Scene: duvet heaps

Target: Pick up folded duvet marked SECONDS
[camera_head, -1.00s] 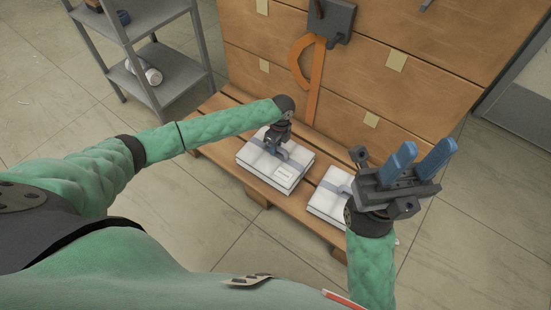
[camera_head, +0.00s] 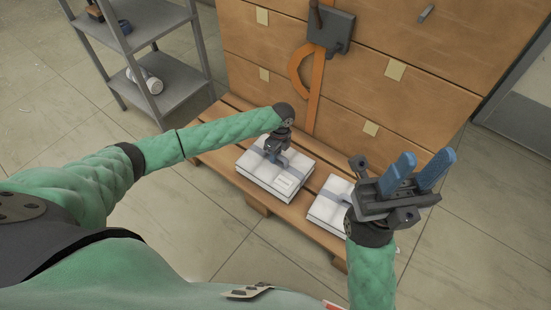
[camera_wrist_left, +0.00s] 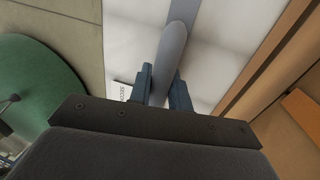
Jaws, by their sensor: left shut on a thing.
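A folded white duvet (camera_head: 270,181) with a grey-blue strap (camera_head: 257,152) and a white label (camera_head: 286,182) lies on the wooden pallet. In the left wrist view its label (camera_wrist_left: 122,91) shows sideways letters that look like the start of SECONDS. My left gripper (camera_head: 275,156) is over its top. In the left wrist view that gripper (camera_wrist_left: 161,88) has its two fingers shut on the strap (camera_wrist_left: 173,50), which rises between them. A second folded white duvet (camera_head: 327,205) lies to the right, partly hidden. My right gripper (camera_head: 416,172) is open and empty, its blue fingers apart.
The slatted wooden pallet (camera_head: 226,173) runs under both duvets. A large wooden crate (camera_head: 345,88) with an orange strap (camera_head: 302,72) stands behind them. A grey shelf (camera_head: 175,78) with a white roll (camera_head: 150,82) stands at the back left. Floor is clear in front.

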